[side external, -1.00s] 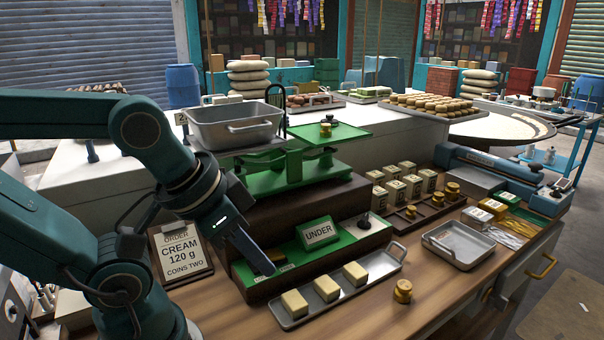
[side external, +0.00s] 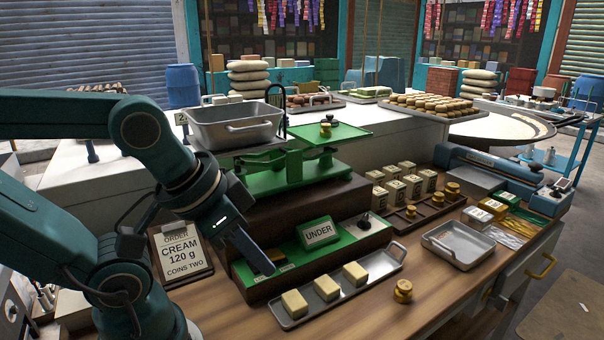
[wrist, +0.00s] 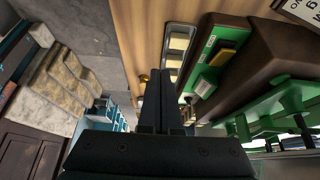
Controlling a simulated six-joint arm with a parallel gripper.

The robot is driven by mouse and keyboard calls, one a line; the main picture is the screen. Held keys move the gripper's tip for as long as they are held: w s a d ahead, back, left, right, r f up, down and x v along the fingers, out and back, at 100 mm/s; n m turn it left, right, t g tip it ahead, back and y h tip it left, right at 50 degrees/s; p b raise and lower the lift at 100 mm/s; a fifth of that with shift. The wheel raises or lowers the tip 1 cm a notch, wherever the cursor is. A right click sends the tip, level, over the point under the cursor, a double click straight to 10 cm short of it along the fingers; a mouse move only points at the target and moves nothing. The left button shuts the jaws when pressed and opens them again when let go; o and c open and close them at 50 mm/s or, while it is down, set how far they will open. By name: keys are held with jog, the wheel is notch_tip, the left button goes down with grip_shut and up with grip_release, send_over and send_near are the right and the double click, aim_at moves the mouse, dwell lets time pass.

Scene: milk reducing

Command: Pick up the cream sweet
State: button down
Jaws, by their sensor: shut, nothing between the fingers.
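Three cream-coloured sweet blocks lie in a row on a long metal tray; the nearest cream sweet (side external: 295,304) is at its left end, another (side external: 327,287) is in the middle, and a third (side external: 355,273) is farther right. The long tray (side external: 385,266) also shows in the wrist view (wrist: 171,69). My gripper (side external: 268,270) is shut and empty. In the side view it overlaps the front of the green-topped scale base, left of the tray; its exact height is unclear. In the wrist view my shut fingers (wrist: 159,85) point toward the wooden counter.
A green balance scale (side external: 300,165) with a large metal pan (side external: 235,125) stands behind. An UNDER sign (side external: 319,232) sits on its base. Brass weights (side external: 402,291) stand right of the tray. An empty small tray (side external: 458,245) lies farther right. An order card (side external: 182,255) reads cream, 120 g.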

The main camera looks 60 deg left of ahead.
jog(key=shift+c, duration=1.7)
grip_release()
